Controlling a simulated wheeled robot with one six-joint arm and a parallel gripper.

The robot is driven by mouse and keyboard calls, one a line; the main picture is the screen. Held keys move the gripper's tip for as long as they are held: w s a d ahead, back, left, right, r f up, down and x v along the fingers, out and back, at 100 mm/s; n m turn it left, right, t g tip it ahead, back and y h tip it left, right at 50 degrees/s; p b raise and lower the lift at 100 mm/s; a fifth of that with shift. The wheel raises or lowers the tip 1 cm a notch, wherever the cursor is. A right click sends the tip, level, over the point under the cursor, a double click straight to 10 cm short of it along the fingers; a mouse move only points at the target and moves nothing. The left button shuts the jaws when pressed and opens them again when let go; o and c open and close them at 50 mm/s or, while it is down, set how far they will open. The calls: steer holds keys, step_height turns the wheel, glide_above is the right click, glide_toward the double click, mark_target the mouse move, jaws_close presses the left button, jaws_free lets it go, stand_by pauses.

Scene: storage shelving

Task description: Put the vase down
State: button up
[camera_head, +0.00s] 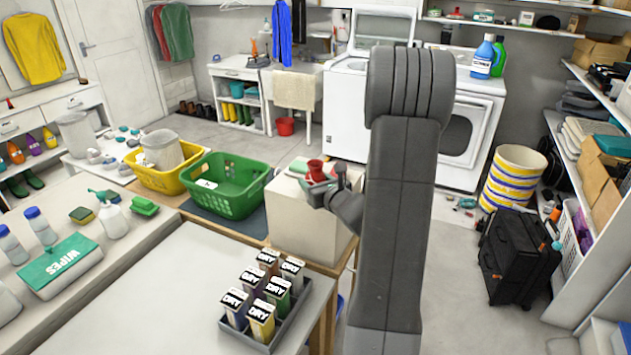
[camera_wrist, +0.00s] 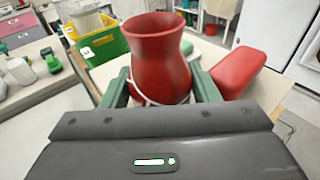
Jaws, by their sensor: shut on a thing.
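The red vase (camera_wrist: 158,58) stands upright between the two green fingers of my gripper (camera_wrist: 162,88) in the wrist view. My gripper is shut on its body, with a finger on each side. The vase's lower part is hidden behind my gripper's dark housing. In the head view the vase (camera_head: 315,167) and my gripper (camera_head: 319,186) are small, over the top of a beige block-like stand (camera_head: 290,222). I cannot tell whether the vase's base touches the stand.
A red rounded object (camera_wrist: 226,70) lies close right of the vase. A small green object (camera_head: 298,166) lies on the stand behind it. A green basket (camera_head: 228,196) and a yellow basket (camera_head: 150,182) stand to the left. A grey tray (camera_head: 262,346) of cartons is in front.

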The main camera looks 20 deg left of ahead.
steer(key=shift+f, duration=0.15)
steer(key=o, duration=0.8)
